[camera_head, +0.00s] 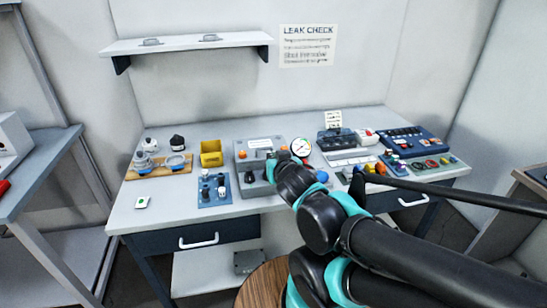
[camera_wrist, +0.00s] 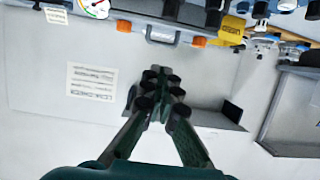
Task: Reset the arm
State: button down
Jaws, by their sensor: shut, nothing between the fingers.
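My arm (camera_head: 320,215) reaches in from the lower right of the head view, over the front of the workbench (camera_head: 155,220). Its far end is in front of the grey device with a round gauge (camera_head: 300,147); my gripper is hidden or too small to make out there. In the wrist view my gripper (camera_wrist: 160,88) points toward the back wall. Its fingers are together with nothing between them.
On the bench are a yellow bin (camera_head: 211,153), a blue fixture (camera_head: 214,190), a wooden board with metal parts (camera_head: 157,169) and a dark blue rack (camera_head: 412,140). A wall shelf (camera_head: 185,45) and leak check sign (camera_head: 307,46) are behind. The bench's front left is mostly clear.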

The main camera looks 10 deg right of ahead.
jog(key=shift+s+r, duration=0.15)
jog(key=shift+s, duration=0.2)
jog(key=s+d+f+g, duration=0.2)
jog(key=s+f+g, duration=0.1)
jog(key=f+g, duration=0.2)
jog(key=s+d+f+g, duration=0.1)
jog(key=s+f+g, duration=0.2)
jog(key=f, duration=0.7)
jog(key=shift+s+d+f+g, duration=0.3)
jog(key=shift+d+g, duration=0.05)
jog(key=shift+g, duration=0.65)
